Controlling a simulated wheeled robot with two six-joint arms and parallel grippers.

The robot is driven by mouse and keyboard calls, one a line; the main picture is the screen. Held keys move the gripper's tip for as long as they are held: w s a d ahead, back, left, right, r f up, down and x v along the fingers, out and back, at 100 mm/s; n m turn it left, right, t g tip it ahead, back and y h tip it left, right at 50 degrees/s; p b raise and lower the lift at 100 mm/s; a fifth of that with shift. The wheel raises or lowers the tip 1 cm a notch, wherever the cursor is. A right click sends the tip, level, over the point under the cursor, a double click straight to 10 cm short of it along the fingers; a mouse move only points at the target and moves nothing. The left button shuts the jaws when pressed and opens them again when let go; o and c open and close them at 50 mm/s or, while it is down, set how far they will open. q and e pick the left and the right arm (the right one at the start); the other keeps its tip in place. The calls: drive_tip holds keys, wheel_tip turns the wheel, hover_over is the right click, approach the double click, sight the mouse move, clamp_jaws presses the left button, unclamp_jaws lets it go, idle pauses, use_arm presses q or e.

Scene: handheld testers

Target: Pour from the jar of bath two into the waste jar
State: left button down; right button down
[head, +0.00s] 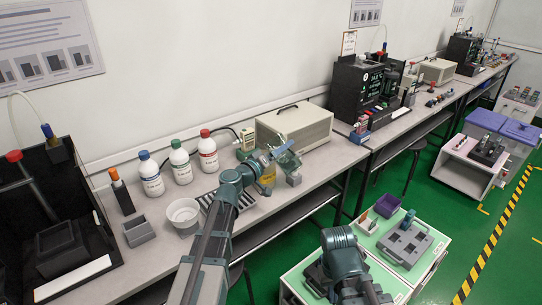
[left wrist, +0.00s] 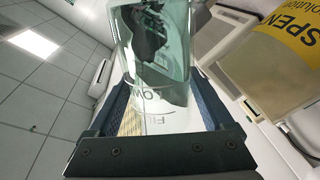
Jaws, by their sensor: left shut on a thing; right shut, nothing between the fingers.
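My left gripper (head: 262,158) is shut on a clear glass jar (head: 284,153) above the bench. The jar looks tilted in the head view. In the left wrist view the jar (left wrist: 160,55) sits between the two fingers, with pale printing and a dark shape seen through the glass. The waste jar (head: 267,180), with a yellow label, stands on the bench just below and beside the held jar. In the left wrist view its yellow "SPENT" label (left wrist: 288,42) is at the right. I cannot tell whether liquid is flowing. My right gripper is hidden; only its arm shows.
Bottles with blue (head: 151,177), green (head: 181,163) and red (head: 208,152) caps stand left of the jars. A white bowl (head: 183,216) is in front of them. A beige box (head: 295,130) stands behind. A small grey block (head: 293,180) is close on the right.

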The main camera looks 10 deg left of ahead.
use_arm(q)
drive_tip(key=shift+f+n+b, duration=0.7)
drive_tip(key=shift+f+b, duration=0.05)
drive_tip(key=shift+b, duration=0.05)
idle(0.9)
drive_tip(key=shift+f+n, duration=0.2)
drive_tip(key=shift+n, duration=0.2)
idle(0.6)
idle(0.8)
drive_tip(key=shift+n, duration=0.5)
drive_tip(key=shift+a, duration=0.1)
drive_tip(key=shift+r+n, duration=0.1)
drive_tip(key=shift+n, duration=0.3)
drive_tip(key=shift+w+a+r+n, duration=0.1)
drive_tip(key=shift+n, duration=0.7)
idle(1.0)
drive_tip(key=shift+a+r+n, duration=0.1)
drive_tip(key=shift+r+n, duration=0.05)
drive_tip(key=shift+n, duration=0.25)
idle(1.2)
